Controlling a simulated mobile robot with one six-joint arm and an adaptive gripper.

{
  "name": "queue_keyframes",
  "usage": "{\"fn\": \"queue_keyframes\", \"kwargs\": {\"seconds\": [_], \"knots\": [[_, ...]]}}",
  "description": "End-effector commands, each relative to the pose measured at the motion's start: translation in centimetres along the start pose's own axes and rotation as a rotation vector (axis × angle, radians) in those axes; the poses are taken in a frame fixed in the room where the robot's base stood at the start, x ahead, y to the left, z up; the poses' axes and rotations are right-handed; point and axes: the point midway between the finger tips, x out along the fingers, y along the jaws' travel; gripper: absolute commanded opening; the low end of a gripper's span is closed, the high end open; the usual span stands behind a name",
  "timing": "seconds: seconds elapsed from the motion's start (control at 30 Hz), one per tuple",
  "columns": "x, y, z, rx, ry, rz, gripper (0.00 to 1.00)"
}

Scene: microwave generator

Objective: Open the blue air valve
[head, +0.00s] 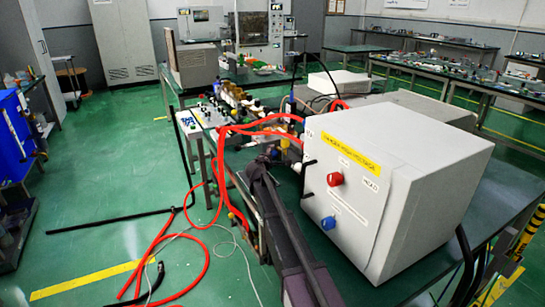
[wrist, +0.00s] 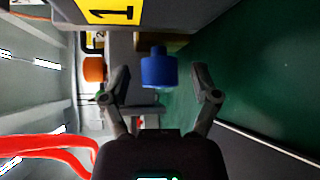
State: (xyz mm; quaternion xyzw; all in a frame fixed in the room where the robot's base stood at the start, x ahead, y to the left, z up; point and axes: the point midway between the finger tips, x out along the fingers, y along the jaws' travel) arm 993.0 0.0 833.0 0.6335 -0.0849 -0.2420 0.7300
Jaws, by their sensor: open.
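In the wrist view a blue valve knob (wrist: 158,68) appears between the two fingertips of my gripper (wrist: 161,82). The fingers are spread, with a clear gap on each side of the knob. I cannot tell how far ahead of the fingertips it is. In the head view a blue round knob (head: 328,223) is low on the front of the white box (head: 405,165), below a red knob (head: 334,179). I cannot tell if this is the same blue knob. My gripper cannot be made out in the head view.
An orange knob (wrist: 94,69) is left of the blue one in the wrist view, near a yellow label (wrist: 108,11). Red hoses (wrist: 60,147) run at the lower left. In the head view, red hoses (head: 220,165) loop from the bench to the green floor.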

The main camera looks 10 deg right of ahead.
Motion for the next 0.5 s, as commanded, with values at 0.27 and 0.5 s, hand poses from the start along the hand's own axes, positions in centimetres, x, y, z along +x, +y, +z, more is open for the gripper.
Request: {"fn": "queue_keyframes", "kwargs": {"seconds": [0.27, 0.5], "knots": [[-0.02, 0.0, 0.02, 0.0, 0.0, 0.0, 0.55], [-0.01, 0.0, 0.03, 0.0, -0.001, 0.0, 0.0]]}}
